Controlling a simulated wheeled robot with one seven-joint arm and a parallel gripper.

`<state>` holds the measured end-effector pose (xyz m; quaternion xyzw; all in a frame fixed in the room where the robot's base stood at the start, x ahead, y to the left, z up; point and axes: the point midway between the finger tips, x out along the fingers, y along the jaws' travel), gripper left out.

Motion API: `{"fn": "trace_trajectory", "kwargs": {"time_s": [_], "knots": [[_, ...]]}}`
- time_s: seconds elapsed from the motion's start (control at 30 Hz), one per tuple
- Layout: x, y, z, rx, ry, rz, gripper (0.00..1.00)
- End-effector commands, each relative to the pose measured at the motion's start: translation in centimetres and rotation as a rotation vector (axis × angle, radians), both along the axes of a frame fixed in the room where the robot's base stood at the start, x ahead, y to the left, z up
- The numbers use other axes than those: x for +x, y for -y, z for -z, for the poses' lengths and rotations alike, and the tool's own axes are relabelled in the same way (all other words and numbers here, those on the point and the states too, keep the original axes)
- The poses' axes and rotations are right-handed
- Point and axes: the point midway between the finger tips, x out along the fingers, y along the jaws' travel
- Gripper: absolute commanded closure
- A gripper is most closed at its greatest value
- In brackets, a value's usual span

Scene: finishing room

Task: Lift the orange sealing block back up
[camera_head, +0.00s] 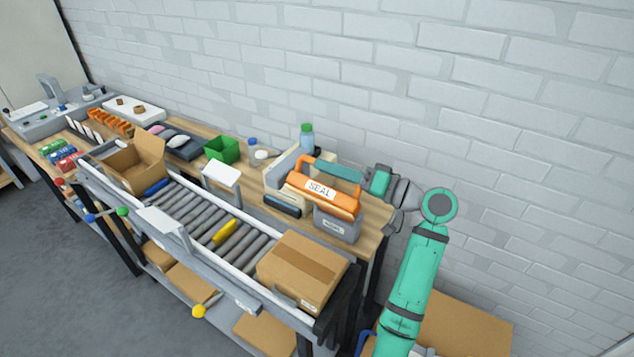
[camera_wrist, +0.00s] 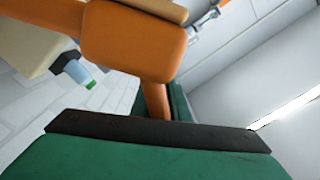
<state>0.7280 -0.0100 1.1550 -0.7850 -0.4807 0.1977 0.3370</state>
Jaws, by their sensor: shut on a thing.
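The orange sealing block (camera_head: 322,190) with a white "SEAL" label and an orange handle sits on the sealing station at the right end of the bench. It is just above a grey box (camera_head: 337,224); I cannot tell whether they touch. My gripper (camera_head: 340,170) reaches in from the right and is shut on the block's handle. In the wrist view the orange block (camera_wrist: 135,45) fills the upper left, and my green-and-black gripper (camera_wrist: 160,140) lies across the bottom. The fingertips at the handle are mostly hidden.
A taped cardboard box (camera_head: 302,268) sits on the roller conveyor (camera_head: 205,215) in front. A green-capped bottle (camera_head: 307,137) stands behind the station. A green bin (camera_head: 222,149) and an open carton (camera_head: 135,165) are to the left. The white brick wall (camera_head: 400,80) is close behind.

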Motion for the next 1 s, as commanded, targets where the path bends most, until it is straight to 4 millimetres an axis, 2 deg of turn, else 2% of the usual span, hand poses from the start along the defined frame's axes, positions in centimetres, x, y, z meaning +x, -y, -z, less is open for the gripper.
{"fn": "trace_trajectory", "kwargs": {"time_s": [0.23, 0.67, 0.7, 0.77, 1.0], "knots": [[1.1, 0.1, -0.7, 0.03, -0.046, -0.01, 1.0], [1.3, 0.1, -0.8, 0.035, -0.054, -0.01, 1.0], [1.3, 0.1, -0.8, 0.035, -0.054, -0.01, 0.83], [1.4, 0.1, -0.8, 0.035, -0.054, -0.01, 0.69], [1.3, 0.1, -0.6, 0.033, -0.056, -0.011, 0.69]]}}
